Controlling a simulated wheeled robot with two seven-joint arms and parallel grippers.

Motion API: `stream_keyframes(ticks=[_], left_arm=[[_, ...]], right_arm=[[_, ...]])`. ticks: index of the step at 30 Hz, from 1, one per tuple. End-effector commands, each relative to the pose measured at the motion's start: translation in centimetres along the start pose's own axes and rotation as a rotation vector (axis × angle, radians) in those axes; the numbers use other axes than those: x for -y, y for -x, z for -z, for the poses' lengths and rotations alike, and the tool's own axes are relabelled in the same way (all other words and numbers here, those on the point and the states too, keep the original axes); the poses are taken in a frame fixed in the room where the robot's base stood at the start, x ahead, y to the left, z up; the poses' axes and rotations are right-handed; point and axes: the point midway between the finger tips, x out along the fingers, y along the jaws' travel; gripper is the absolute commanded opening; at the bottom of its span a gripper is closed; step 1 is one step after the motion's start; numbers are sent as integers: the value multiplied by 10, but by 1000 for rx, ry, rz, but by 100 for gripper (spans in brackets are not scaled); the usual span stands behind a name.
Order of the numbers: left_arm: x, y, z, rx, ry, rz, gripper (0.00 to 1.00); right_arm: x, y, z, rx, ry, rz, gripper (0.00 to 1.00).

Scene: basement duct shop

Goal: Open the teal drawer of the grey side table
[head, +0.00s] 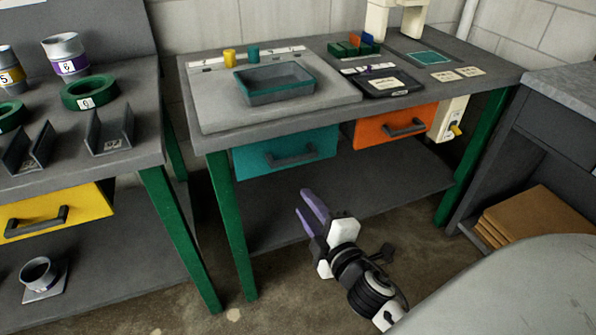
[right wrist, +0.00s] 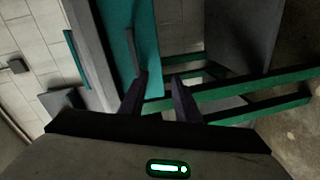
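The grey side table (head: 215,143) has a teal drawer (head: 245,162) on the left under its top, with a dark bar handle (head: 292,157) across its front. The drawer looks shut. My right gripper (head: 304,203) is open and empty, below and in front of the teal drawer, its purple fingers pointing up toward it. The fingers are apart from the handle in the head view. My left gripper is not in view.
An orange drawer (head: 370,133) sits right of the teal one. Green table legs (head: 232,230) flank the space below. A bench with a yellow drawer (head: 85,205) stands at left. A teal-rimmed tray (head: 275,92) is on top. Cardboard (head: 535,215) lies at right.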

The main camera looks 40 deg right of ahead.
Motion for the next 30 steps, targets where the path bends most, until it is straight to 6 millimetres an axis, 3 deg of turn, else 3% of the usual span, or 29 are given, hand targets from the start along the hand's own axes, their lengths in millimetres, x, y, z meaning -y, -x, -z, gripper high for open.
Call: stream_keyframes(ticks=[3,9,21,30], left_arm=[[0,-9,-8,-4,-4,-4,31],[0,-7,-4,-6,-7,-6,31],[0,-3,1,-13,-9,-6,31],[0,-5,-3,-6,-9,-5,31]], right_arm=[[-24,-14,-6,5,184,-109,30],[-45,-27,-6,12,289,-162,30],[-56,-96,-5,13,284,-159,30],[-58,-119,-6,13,283,-157,30]])
